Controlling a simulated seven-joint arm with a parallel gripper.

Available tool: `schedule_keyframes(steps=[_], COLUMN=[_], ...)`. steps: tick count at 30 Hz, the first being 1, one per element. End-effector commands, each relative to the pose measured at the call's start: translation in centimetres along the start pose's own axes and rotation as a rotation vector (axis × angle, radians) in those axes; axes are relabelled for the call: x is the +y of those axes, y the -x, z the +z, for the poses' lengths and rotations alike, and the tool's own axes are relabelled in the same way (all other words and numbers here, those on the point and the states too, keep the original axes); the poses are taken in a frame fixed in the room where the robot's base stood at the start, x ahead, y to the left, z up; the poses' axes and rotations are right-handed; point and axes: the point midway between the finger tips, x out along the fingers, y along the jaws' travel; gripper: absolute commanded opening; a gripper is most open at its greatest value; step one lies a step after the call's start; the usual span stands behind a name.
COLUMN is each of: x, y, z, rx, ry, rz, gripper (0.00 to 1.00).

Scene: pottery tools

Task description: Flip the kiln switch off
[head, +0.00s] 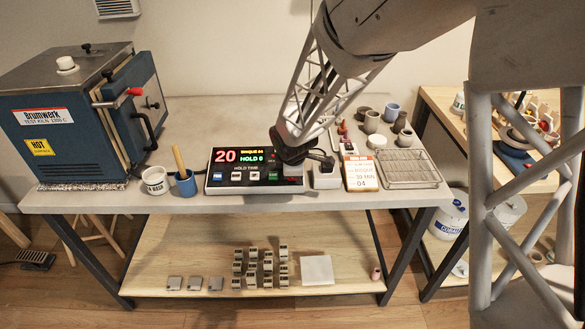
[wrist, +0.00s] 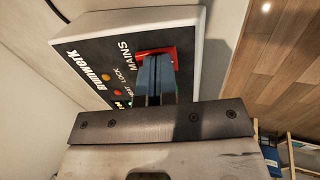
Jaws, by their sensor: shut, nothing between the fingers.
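The kiln controller (head: 247,189) is a pale box with a black sloping face on the bench, with a lit red 20 and green HOLD 0. My gripper (head: 292,157) is over its right end and hides part of it. In the wrist view, the black panel (wrist: 95,58) carries the word MAINS and small lit lamps (wrist: 117,92). A red switch surround (wrist: 172,57) lies just beyond my shut, empty fingers (wrist: 152,72). The fingers hide most of the switch, so its position and any contact cannot be told. The blue kiln (head: 60,130) stands at the left.
A wooden-handled tool in a blue cup (head: 186,186) and a white pot (head: 155,180) stand left of the controller. Bare bench lies behind the controller.

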Motion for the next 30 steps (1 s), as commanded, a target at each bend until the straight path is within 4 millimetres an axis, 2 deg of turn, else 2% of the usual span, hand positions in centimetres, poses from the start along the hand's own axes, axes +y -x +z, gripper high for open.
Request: schedule_keyframes(steps=[20, 26, 30], x=[-0.1, -0.1, -0.1], y=[0.6, 1.9, 3.4], z=[0.0, 0.0, 0.0], rx=[0.001, 0.001, 0.001], ry=[-0.001, -0.002, -0.001], rz=[0.004, 0.004, 0.006], gripper=[0.00, 0.00, 0.00])
